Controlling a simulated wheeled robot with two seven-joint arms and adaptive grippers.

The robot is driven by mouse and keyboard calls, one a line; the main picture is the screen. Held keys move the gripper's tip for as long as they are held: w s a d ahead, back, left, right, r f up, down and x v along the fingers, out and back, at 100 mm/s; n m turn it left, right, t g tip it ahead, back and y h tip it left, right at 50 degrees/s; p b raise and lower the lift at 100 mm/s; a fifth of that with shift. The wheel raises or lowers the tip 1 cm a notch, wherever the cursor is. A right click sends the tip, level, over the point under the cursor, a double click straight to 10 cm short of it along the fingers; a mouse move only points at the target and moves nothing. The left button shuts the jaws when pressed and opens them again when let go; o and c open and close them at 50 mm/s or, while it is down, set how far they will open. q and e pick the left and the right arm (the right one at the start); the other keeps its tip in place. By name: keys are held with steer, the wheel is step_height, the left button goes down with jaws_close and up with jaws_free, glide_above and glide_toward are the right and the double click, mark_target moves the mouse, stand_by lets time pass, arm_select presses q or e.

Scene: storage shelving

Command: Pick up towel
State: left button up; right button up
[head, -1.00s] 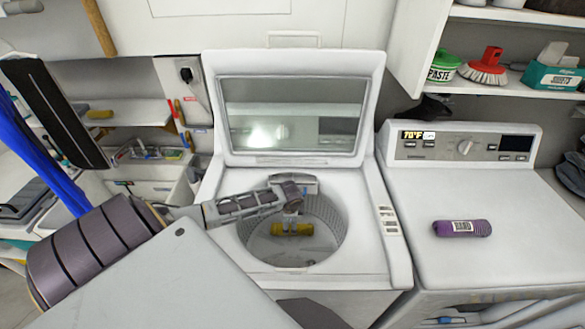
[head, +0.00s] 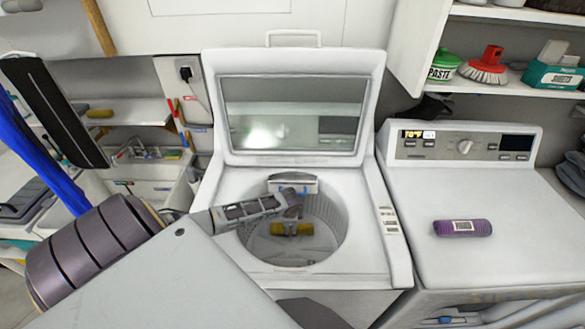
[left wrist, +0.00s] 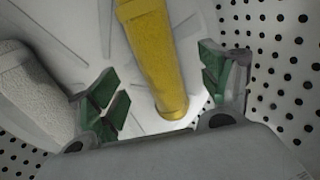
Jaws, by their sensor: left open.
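A rolled yellow towel (head: 298,229) lies in the drum of the open top-loading washer. In the left wrist view the yellow towel (left wrist: 152,55) lies between the two green-padded fingers, running away from me. My left gripper (head: 291,212) reaches down into the drum, above the towel. In the left wrist view the left gripper (left wrist: 160,90) is open, with a finger on each side of the towel and no visible contact. The towel's near end is close to the gripper's palm edge. My right gripper is not in view.
The washer's drum wall (head: 335,225) surrounds the gripper, and its lid (head: 290,115) stands open behind. A white, rounded piece (left wrist: 30,95) is at the left in the wrist view. A purple rolled item (head: 462,228) lies on the dryer (head: 500,260) to the right.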

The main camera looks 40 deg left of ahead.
arm_select(q)
steer(key=shift+s+a+x, duration=0.1)
steer(key=shift+s+x, duration=0.05)
steer(key=shift+x, duration=0.55)
steer(key=shift+s+a+x, duration=0.1)
steer(key=shift+x, duration=1.85)
steer(key=shift+c, duration=0.3)
steer(key=c, duration=1.2)
